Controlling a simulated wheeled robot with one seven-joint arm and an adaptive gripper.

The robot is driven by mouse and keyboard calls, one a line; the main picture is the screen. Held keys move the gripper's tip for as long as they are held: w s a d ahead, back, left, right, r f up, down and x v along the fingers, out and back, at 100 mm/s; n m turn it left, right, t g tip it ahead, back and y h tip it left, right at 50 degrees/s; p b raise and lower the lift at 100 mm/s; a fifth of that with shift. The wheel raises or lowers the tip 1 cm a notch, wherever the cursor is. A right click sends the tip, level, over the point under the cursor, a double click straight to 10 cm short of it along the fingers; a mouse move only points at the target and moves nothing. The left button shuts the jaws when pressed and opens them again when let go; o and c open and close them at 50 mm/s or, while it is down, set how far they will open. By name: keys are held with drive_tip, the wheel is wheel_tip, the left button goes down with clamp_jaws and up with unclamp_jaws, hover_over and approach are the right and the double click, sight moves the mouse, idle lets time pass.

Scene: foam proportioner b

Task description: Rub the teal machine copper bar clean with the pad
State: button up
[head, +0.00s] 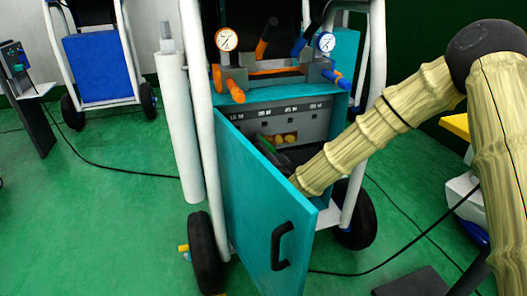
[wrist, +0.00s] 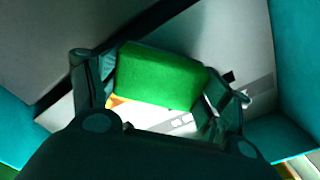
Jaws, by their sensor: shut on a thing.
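The teal machine (head: 345,108) stands in the middle of the head view with its door (head: 265,195) swung open. My gripper (head: 278,154) reaches in behind the door and is partly hidden by it. In the wrist view my gripper (wrist: 163,92) is shut on a green pad (wrist: 160,76), with one finger at each side. A small copper-orange strip (wrist: 118,103) shows just below the pad's left end; it may be part of the copper bar, and the rest is hidden. I cannot tell whether the pad touches it.
The door's black handle (head: 281,246) faces forward. A grey panel (head: 290,118) with several yellow-orange parts sits inside the machine. White frame tubes (head: 205,110) and black wheels (head: 205,252) flank the opening. A blue cart (head: 97,68) stands behind left. Cables cross the green floor.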

sight(274, 140)
drive_tip(key=shift+w+a, duration=0.2)
drive_tip(key=shift+w, duration=0.35)
idle(0.4)
drive_tip(key=shift+w+d, duration=0.15)
drive_tip(key=shift+d, duration=0.5)
drive_tip(key=shift+w+d, duration=0.15)
drive_tip(key=shift+d, duration=0.5)
drive_tip(key=shift+w+d, duration=0.25)
drive_tip(key=shift+d, duration=0.35)
drive_tip(key=shift+w+d, duration=0.25)
drive_tip(key=shift+d, duration=0.3)
drive_tip(key=shift+a, duration=0.1)
drive_tip(key=shift+s+p, duration=0.1)
drive_tip(key=shift+p, duration=0.25)
